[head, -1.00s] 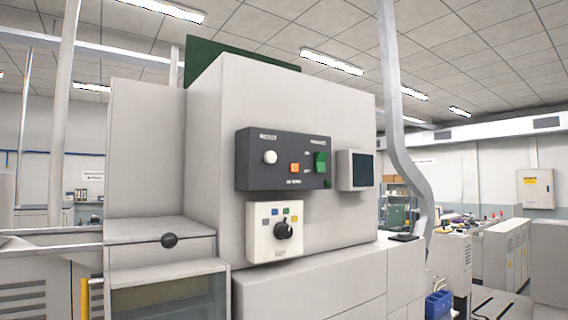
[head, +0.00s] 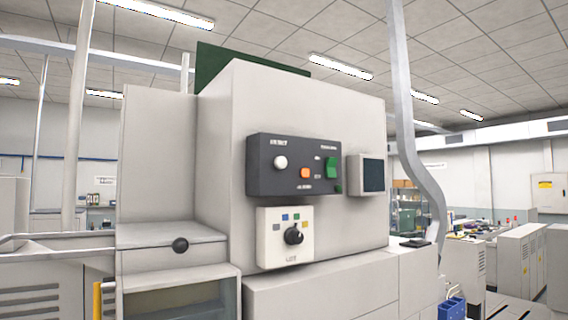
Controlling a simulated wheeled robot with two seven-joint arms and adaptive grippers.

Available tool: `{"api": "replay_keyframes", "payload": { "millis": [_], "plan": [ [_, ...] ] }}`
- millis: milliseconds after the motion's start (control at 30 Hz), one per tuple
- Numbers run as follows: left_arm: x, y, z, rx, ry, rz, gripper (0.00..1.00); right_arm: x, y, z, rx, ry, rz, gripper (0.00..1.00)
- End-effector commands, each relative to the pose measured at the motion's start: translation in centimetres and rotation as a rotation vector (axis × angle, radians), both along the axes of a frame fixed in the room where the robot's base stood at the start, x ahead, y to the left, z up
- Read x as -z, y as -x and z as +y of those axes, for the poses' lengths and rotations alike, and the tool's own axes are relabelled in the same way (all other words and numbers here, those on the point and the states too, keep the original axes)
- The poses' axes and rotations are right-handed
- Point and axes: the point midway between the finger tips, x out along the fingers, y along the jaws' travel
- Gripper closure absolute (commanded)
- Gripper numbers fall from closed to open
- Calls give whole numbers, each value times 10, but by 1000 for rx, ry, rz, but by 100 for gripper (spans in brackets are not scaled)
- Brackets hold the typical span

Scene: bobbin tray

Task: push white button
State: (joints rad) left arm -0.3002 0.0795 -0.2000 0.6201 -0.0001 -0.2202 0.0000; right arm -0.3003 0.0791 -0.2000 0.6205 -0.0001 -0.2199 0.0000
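The white button (head: 280,162) is a small round knob at the left of a dark grey control panel (head: 262,180). The panel is fixed to the front of a large pale machine (head: 222,150). An orange square button (head: 305,173) sits right of and a little below the white one. A green switch (head: 331,168) is at the panel's right end. Neither of my grippers shows in the head view, and nothing covers the white button.
Below the panel is a white box with a black rotary knob (head: 293,236). A small dark screen (head: 373,174) is right of the panel. A ledge with a black ball knob (head: 180,245) juts out at lower left. A pale bent pipe (head: 404,120) rises at right.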

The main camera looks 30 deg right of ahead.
Motion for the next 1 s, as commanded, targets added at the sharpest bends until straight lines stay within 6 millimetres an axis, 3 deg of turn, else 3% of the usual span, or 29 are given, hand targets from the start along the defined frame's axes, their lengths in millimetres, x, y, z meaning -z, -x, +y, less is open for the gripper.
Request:
{"api": "replay_keyframes", "payload": {
  "millis": [300, 1000],
  "plan": [
    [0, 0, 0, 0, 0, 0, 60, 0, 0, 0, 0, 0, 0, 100],
    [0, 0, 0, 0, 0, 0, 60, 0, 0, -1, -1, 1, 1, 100]
  ]
}}
